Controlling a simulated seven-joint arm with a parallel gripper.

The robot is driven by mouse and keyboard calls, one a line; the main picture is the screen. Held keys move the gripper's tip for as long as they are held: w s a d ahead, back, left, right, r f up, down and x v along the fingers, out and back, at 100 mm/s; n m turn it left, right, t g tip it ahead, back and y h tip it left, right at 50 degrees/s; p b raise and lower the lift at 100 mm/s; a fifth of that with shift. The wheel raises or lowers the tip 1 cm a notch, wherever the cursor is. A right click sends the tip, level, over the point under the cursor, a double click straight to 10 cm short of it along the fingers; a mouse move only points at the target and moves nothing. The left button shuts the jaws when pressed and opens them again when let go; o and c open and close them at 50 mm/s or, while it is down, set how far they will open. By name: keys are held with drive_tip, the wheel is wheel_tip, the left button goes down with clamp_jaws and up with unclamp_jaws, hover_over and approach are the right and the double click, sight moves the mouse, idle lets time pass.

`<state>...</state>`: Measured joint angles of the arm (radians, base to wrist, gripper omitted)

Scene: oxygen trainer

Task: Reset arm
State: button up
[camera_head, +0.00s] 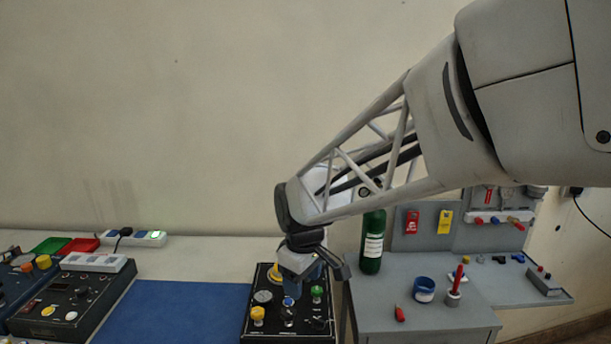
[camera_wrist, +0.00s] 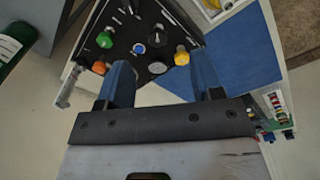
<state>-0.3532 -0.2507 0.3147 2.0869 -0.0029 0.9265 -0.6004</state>
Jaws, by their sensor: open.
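My gripper (camera_wrist: 163,75) is open, with its two blue fingers apart and nothing between them. In the head view my arm reaches in from the upper right, and the gripper hangs over the black control panel (camera_head: 258,330). The panel also shows in the wrist view (camera_wrist: 122,48). It carries a green knob (camera_wrist: 105,39), a yellow knob (camera_wrist: 181,56), an orange knob (camera_wrist: 99,67), a blue knob (camera_wrist: 139,48) and round gauges. In the head view the gripper hides part of the panel. I cannot tell whether the fingers touch it.
A blue mat (camera_head: 175,312) lies left of the panel, with a black control box (camera_head: 75,300) beyond it. A green cylinder (camera_head: 372,243) stands to the right. The grey workbench (camera_head: 425,325) holds a blue cup (camera_head: 424,290) and a red-handled tool in a holder (camera_head: 455,285).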

drive_tip(key=s+d+r+m+t, duration=0.1)
drive_tip(key=s+d+r+m, duration=0.2)
drive_tip(key=s+d+m, duration=0.8)
drive_tip(key=s+d, duration=0.8)
drive_tip(key=s, duration=0.2)
drive_tip(key=shift+s+d+t, duration=0.15)
drive_tip(key=shift+s+t, duration=0.25)
drive_tip(key=shift+r, duration=0.1)
idle(0.8)
